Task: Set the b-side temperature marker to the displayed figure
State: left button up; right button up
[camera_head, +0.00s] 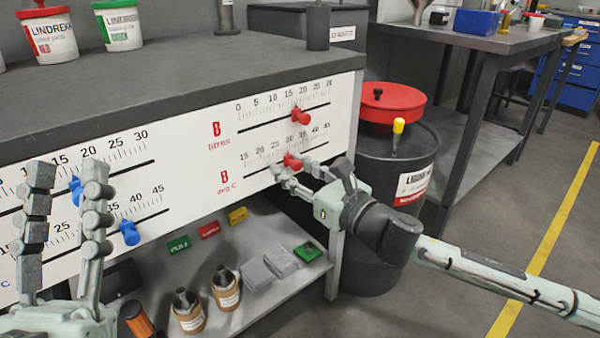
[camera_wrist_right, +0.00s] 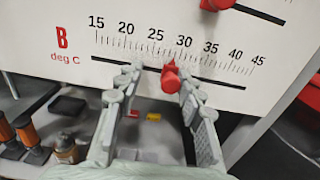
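The b-side temperature marker (camera_head: 291,161) is a red knob on the lower right scale, labelled B deg C, of the white panel (camera_head: 190,150). In the right wrist view the marker (camera_wrist_right: 170,78) stands between the 25 and 30 labels. My right gripper (camera_head: 295,170) is at this marker; in the wrist view its fingers (camera_wrist_right: 160,77) are apart on either side of it, the right finger closer. I cannot tell whether either touches. My left gripper (camera_head: 68,172) is open and empty in front of the left scales. I see no separate displayed figure.
Another red marker (camera_head: 300,116) sits on the B litres scale just above. Blue markers (camera_head: 130,233) are on the left scales. Bottles (camera_head: 188,312) and small boxes stand on the shelf below. A dark drum (camera_head: 385,220) with a red lid stands right of the bench.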

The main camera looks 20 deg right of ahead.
jog(key=v, duration=1.2)
dwell(0.3)
